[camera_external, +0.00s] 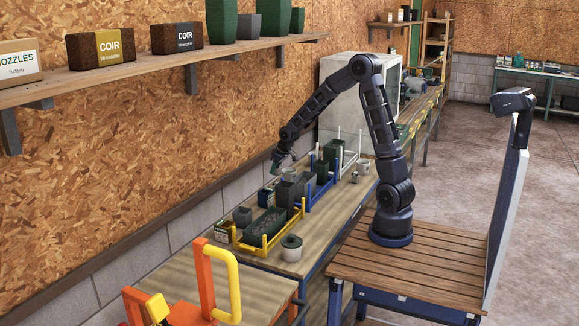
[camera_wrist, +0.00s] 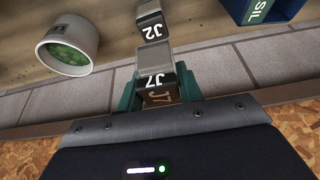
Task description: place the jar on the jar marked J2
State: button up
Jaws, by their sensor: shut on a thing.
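In the wrist view my gripper (camera_wrist: 159,88) has its two green fingers on either side of a small dark, grey-edged jar marked J7 (camera_wrist: 153,66) and is shut on it. A second label reading J7 shows lower on it, between the fingers. The jar marked J2 (camera_wrist: 151,27) is just beyond it at the top of the picture, with a similar look. How far the held jar is above or beside J2 cannot be told. In the external view my gripper (camera_external: 279,160) is over the far side of the bench, near the wall; the jars are too small to read there.
A white pot with green contents (camera_wrist: 68,46) stands left of the jars in the wrist view. A dark blue box marked SIL (camera_wrist: 262,8) is at upper right. The bench also holds a yellow rack (camera_external: 268,246), a blue rack (camera_external: 322,194) and a round white pot (camera_external: 291,249).

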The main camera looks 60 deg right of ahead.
aim_at(276, 174)
jog(key=shift+f, duration=2)
jog(key=shift+f, duration=0.1)
jog(key=o, duration=1)
jog(key=v, duration=1.2)
jog(key=s+a+r, duration=0.3)
jog(key=s+r, duration=0.1)
jog(key=s, duration=0.7)
jog(key=s+a+r, duration=0.3)
jog(key=s+r, duration=0.2)
jog(key=s, duration=0.6)
jog(key=s+a+r, duration=0.3)
jog(key=s+r, duration=0.1)
jog(key=s, duration=0.8)
jog(key=shift+a+r, duration=0.25)
jog(key=shift+r, duration=0.05)
